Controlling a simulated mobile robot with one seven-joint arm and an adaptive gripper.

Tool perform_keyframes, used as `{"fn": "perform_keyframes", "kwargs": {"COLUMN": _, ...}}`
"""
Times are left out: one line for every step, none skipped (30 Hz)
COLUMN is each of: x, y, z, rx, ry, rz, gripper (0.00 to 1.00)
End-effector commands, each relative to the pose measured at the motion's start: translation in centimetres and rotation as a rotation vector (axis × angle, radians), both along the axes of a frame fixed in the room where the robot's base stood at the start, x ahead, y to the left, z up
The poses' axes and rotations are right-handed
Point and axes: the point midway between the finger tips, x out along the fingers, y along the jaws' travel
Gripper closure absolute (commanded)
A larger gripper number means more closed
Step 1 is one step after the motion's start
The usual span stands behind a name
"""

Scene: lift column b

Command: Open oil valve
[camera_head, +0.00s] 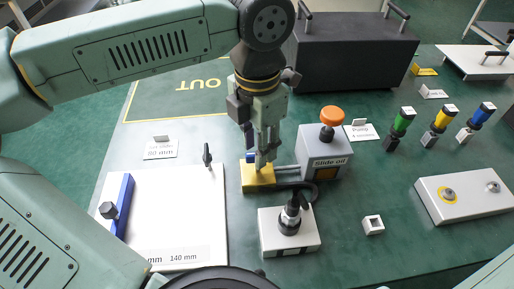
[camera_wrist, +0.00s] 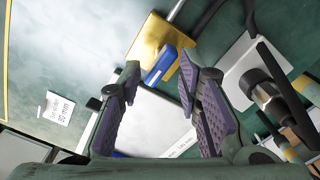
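The oil valve is a yellow block (camera_head: 258,181) with a small blue handle, left of the grey "Slide oil" box (camera_head: 318,147) with its orange cap. In the wrist view the yellow block (camera_wrist: 147,40) shows at top centre, and its blue handle (camera_wrist: 160,66) points down-left between the fingertips. My gripper (camera_head: 264,158) is just above and partly in front of the block in the head view. In the wrist view my gripper (camera_wrist: 160,82) is open, with a finger to each side of the handle and nothing held. Whether a finger touches the handle cannot be told.
A white box with a black lever (camera_head: 289,232) stands close in front of the valve, with a black hose between. A white plate (camera_head: 185,220) with a blue bar lies left. A switch panel (camera_head: 465,195) and a large dark box (camera_head: 350,50) stand right and behind.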

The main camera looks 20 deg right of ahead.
Motion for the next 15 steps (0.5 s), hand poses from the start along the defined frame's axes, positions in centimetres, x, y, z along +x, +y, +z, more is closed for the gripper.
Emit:
{"fn": "perform_keyframes", "kwargs": {"x": 0.0, "y": 0.0, "z": 0.9, "rx": 0.0, "ry": -0.001, "rz": 0.0, "gripper": 0.68}}
{"fn": "perform_keyframes", "kwargs": {"x": 0.0, "y": 0.0, "z": 1.2, "rx": 0.0, "ry": -0.001, "rz": 0.0, "gripper": 0.68}}
{"fn": "perform_keyframes", "kwargs": {"x": 0.0, "y": 0.0, "z": 1.6, "rx": 0.0, "ry": -0.001, "rz": 0.0, "gripper": 0.68}}
{"fn": "perform_keyframes", "kwargs": {"x": 0.0, "y": 0.0, "z": 1.9, "rx": 0.001, "ry": -0.001, "rz": 0.0, "gripper": 0.68}}
{"fn": "perform_keyframes", "kwargs": {"x": 0.0, "y": 0.0, "z": 2.2, "rx": 0.001, "ry": -0.001, "rz": -0.001, "gripper": 0.68}}
{"fn": "perform_keyframes", "kwargs": {"x": 0.0, "y": 0.0, "z": 2.6, "rx": 0.001, "ry": -0.001, "rz": 0.0, "gripper": 0.68}}
{"fn": "perform_keyframes", "kwargs": {"x": 0.0, "y": 0.0, "z": 3.0, "rx": 0.001, "ry": -0.001, "rz": 0.0, "gripper": 0.68}}
{"fn": "perform_keyframes", "kwargs": {"x": 0.0, "y": 0.0, "z": 3.3, "rx": 0.001, "ry": -0.001, "rz": -0.001, "gripper": 0.68}}
{"fn": "perform_keyframes", "kwargs": {"x": 0.0, "y": 0.0, "z": 3.7, "rx": 0.001, "ry": -0.001, "rz": -0.001, "gripper": 0.68}}
{"fn": "perform_keyframes", "kwargs": {"x": 0.0, "y": 0.0, "z": 4.0, "rx": 0.001, "ry": -0.001, "rz": -0.001, "gripper": 0.68}}
{"fn": "perform_keyframes", "kwargs": {"x": 0.0, "y": 0.0, "z": 4.3, "rx": 0.0, "ry": -0.001, "rz": -0.001, "gripper": 0.68}}
{"fn": "perform_keyframes", "kwargs": {"x": 0.0, "y": 0.0, "z": 4.7, "rx": 0.0, "ry": -0.001, "rz": -0.001, "gripper": 0.68}}
{"fn": "perform_keyframes", "kwargs": {"x": 0.0, "y": 0.0, "z": 5.0, "rx": 0.0, "ry": 0.0, "rz": -0.001, "gripper": 0.68}}
{"fn": "perform_keyframes", "kwargs": {"x": 0.0, "y": 0.0, "z": 5.2, "rx": 0.0, "ry": 0.0, "rz": -0.001, "gripper": 0.68}}
{"fn": "perform_keyframes", "kwargs": {"x": 0.0, "y": 0.0, "z": 5.4, "rx": 0.0, "ry": 0.0, "rz": -0.002, "gripper": 0.68}}
